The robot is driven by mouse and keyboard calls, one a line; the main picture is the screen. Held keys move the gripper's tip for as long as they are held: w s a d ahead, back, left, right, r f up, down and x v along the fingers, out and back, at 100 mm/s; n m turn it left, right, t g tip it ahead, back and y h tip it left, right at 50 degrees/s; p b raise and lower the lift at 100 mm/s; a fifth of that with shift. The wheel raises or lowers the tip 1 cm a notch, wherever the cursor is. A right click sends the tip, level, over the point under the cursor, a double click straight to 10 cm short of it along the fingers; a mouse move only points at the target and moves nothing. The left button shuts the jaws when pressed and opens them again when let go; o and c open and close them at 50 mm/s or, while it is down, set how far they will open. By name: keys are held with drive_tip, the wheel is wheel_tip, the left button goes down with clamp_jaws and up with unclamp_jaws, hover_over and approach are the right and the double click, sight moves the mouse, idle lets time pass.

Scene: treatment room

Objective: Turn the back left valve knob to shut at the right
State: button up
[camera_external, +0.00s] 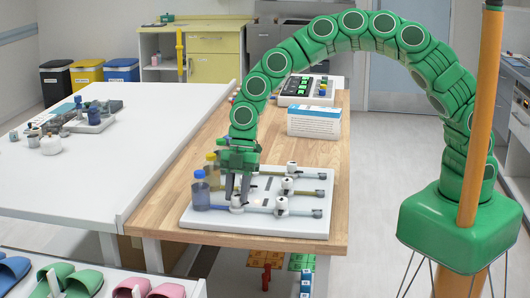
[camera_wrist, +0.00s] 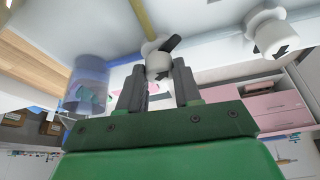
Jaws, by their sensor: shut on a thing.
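A white valve board (camera_external: 310,228) lies on the wooden bench with rows of white knobs and thin pipes. My gripper (camera_external: 237,195) points down at a white valve knob (camera_external: 237,209) beside the blue-capped bottle, at the board's front left in the external view. In the wrist view my gripper (camera_wrist: 158,88) has its fingers on either side of this knob (camera_wrist: 156,62), shut on it. A black pointer (camera_wrist: 172,43) on it slants up and right. My arm hides part of the rows behind, so any left knob there cannot be made out.
The blue-capped bottle (camera_external: 200,192) stands close to the left of my gripper, with a yellow-capped one (camera_external: 211,170) behind. Other knobs (camera_external: 281,207) (camera_external: 287,184) (camera_external: 292,168) stand to the right. A box (camera_external: 314,122) stands farther back on the bench.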

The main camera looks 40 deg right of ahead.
drive_tip(key=n+g+h, duration=0.1)
drive_tip(key=n, duration=0.3)
drive_tip(key=shift+w+a+f+n, duration=0.1)
drive_tip(key=shift+n, duration=0.2)
drive_tip(key=shift+n+h, duration=0.5)
drive_tip(key=shift+n, duration=0.3)
drive_tip(key=shift+n+g+h, duration=0.4)
drive_tip(key=shift+n, duration=0.7)
drive_tip(key=shift+a+n+h, duration=0.15)
drive_tip(key=shift+n+h, duration=0.25)
drive_tip(key=shift+n, duration=0.4)
drive_tip(key=o, duration=1)
drive_tip(key=shift+o, duration=0.2)
drive_tip(key=shift+w, duration=0.1)
drive_tip(key=v, duration=0.8)
